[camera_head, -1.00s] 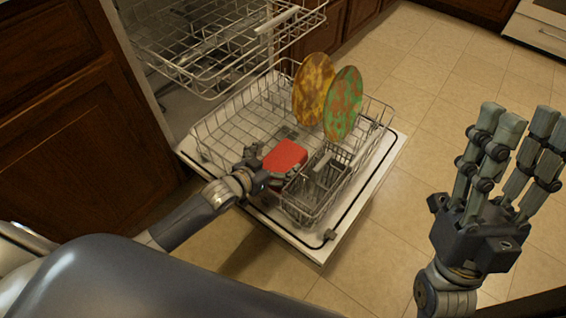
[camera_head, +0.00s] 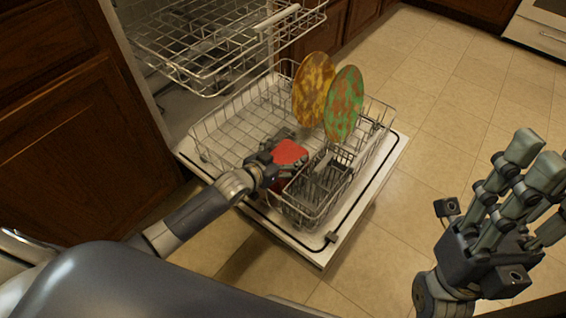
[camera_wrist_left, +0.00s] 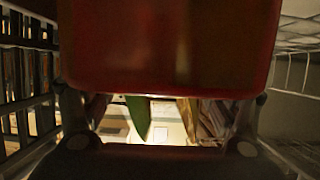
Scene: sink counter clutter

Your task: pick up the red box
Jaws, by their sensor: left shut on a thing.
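The red box (camera_head: 289,153) is in the lower dishwasher rack (camera_head: 215,137), just left of the grey cutlery basket (camera_head: 318,182). My left gripper (camera_head: 279,164) is shut on the red box, with its fingers around the box's sides. In the left wrist view the red box (camera_wrist_left: 170,45) fills the upper middle, between the two fingers. Whether the box touches the rack floor cannot be told. My right gripper (camera_head: 500,195) is a many-fingered hand at the right, with its fingers spread upward and empty, away from the rack.
A yellow-brown plate (camera_head: 312,90) and a green-red plate (camera_head: 344,103) stand upright behind the box. The upper rack (camera_head: 200,50) is pulled out above, at the back left. Wooden cabinets (camera_head: 80,130) stand at the left. The tiled floor (camera_head: 430,110) at the right is clear.

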